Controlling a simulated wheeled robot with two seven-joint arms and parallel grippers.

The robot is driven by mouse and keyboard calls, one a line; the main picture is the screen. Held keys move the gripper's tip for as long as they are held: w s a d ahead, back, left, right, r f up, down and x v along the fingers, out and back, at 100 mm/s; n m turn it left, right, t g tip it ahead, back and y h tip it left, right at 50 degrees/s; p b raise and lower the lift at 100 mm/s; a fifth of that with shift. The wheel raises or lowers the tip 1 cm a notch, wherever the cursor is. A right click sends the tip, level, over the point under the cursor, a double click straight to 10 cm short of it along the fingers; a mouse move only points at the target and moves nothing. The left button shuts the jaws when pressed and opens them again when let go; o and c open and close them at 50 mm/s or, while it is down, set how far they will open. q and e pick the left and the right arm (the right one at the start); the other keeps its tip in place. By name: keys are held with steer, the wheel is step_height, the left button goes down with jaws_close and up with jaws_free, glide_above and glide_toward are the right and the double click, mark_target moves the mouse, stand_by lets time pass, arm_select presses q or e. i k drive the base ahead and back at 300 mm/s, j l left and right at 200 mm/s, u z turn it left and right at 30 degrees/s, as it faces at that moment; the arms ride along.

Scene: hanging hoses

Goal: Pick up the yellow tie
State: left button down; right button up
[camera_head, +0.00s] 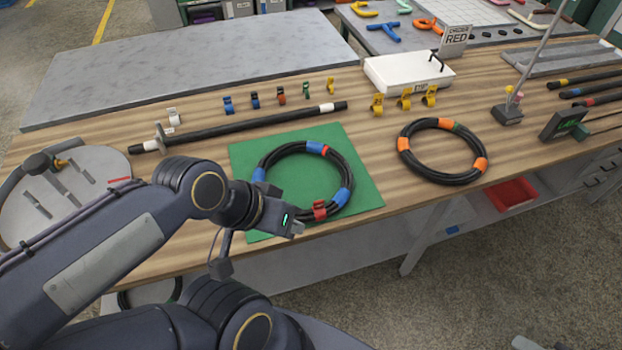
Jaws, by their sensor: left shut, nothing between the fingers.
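A small yellow tie (331,85) stands on the wooden table at the right end of a row of coloured ties, behind the black rod. Several larger yellow clips, one of them in front of the white box (377,104), stand farther right. My left gripper (298,229) is shut and empty. It is at the front of the green mat (360,190), near the red clip (319,210) on the coiled hose (345,170), well in front of the yellow tie. I cannot tell whether it touches the mat. My right gripper is not in view.
A black rod (250,125) lies between the mat and the ties. White (173,117), blue (228,105), dark blue (255,100) and green (306,90) ties stand left of the yellow one. A second hose coil (443,124) with orange bands lies right. A white box (405,74) stands behind.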

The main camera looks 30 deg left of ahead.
mark_target(330, 79)
steer(key=i+l+u, duration=0.1)
steer(key=i, duration=0.35)
steer(key=i+l+u, duration=0.1)
steer(key=i+l, duration=0.2)
steer(key=i+l+u, duration=0.1)
steer(key=i+l, duration=0.2)
steer(key=i, duration=0.2)
